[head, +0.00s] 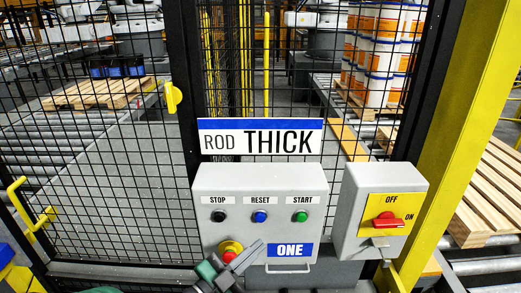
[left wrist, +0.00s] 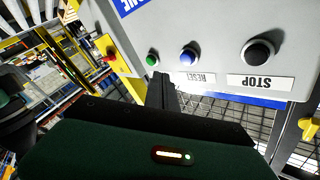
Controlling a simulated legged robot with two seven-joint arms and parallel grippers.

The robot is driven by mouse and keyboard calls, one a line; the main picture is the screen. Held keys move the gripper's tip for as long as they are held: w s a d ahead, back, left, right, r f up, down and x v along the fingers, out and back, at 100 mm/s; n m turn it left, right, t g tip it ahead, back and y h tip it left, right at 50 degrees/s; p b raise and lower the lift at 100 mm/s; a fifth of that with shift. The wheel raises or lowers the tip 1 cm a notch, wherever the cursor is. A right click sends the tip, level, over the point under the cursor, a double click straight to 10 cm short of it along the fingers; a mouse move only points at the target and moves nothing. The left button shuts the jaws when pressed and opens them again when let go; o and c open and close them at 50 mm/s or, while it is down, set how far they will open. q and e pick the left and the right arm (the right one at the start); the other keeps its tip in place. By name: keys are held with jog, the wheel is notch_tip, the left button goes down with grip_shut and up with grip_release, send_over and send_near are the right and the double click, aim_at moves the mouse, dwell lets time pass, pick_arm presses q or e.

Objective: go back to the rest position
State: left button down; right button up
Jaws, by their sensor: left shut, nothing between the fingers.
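My left gripper (head: 243,258) is in front of the lower left part of the grey control box (head: 260,183), close to the red emergency stop button (head: 229,256) on its yellow base. Its fingers are shut with nothing between them. They also show in the left wrist view (left wrist: 162,88), below the green, blue and black buttons. I cannot tell whether they touch the box. The box has a black STOP button (head: 218,216), a blue RESET button (head: 260,217) and a green START button (head: 300,217). My right gripper is not in view.
A switch box (head: 352,205) with a red rotary handle (head: 387,220) stands to the right. A black mesh fence (head: 100,150) and a yellow post (head: 460,130) are close by. Behind the fence are pallets (head: 100,95), stacked white-and-orange pails (head: 380,60) and roller conveyors.

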pick_arm(q)
jog(key=a+f+n+g+y+b, duration=0.1)
jog(key=a+f+n+g+y, duration=0.3)
jog(key=a+f+n+y, duration=0.85)
jog(key=s+a+f+n+g, duration=0.1)
jog(key=s+a+f+g, duration=0.1)
jog(key=s, duration=0.5)
jog(key=s+a+f+n+g, duration=0.2)
jog(key=s+a+f+g, duration=0.1)
jog(key=s+f+g, duration=0.2)
jog(key=s+f, duration=0.2)
jog(key=s, duration=0.1)
jog(key=shift+s+a+b, duration=0.2)
jog(key=shift+a+b, duration=0.15)
jog(key=shift+b, duration=0.05)
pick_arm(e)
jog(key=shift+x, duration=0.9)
pick_arm(q)
jog(key=shift+n+y, duration=0.25)
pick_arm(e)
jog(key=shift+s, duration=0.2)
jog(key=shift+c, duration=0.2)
